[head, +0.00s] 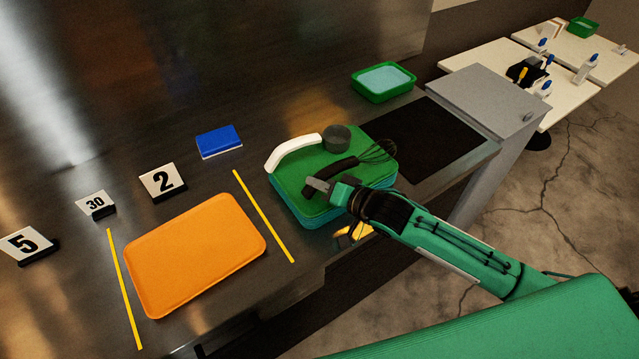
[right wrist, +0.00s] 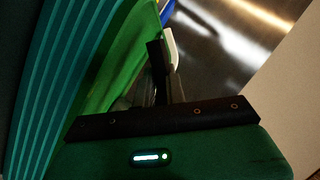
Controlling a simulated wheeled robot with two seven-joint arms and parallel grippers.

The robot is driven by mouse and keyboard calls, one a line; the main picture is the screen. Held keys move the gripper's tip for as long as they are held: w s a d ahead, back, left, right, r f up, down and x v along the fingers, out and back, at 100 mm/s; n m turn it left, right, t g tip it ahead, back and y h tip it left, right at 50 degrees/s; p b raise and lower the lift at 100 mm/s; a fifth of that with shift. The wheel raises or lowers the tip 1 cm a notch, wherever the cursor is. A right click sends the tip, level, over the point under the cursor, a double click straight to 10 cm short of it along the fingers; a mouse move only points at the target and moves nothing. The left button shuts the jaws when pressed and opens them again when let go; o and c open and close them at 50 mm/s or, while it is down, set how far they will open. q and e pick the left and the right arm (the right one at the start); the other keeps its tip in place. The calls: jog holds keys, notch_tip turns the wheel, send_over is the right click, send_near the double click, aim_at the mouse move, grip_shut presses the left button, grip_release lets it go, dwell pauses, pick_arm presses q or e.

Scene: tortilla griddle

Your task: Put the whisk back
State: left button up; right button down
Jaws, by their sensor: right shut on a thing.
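The whisk (head: 378,150) has a black handle and thin wire loops. It is at the green lid-like top of a teal container (head: 291,192), with its wires toward the back right. My right gripper (head: 321,185) is shut on the handle's near left end, low over the container's front part. I cannot tell whether the whisk touches the green top. My left gripper is not in view.
A white curved handle (head: 292,151) and a dark round cup (head: 337,138) are on the green top. An orange tray (head: 195,252), blue block (head: 219,140) and number signs (head: 162,181) stand left. A dark mat (head: 425,138) and green tub (head: 384,82) lie beyond.

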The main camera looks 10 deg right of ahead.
jog(key=shift+f, duration=0.4)
jog(key=c, duration=1.5)
grip_release()
jog(key=shift+o, duration=0.2)
jog(key=b+v, duration=0.2)
jog(key=v, duration=1)
jog(key=shift+b, duration=0.4)
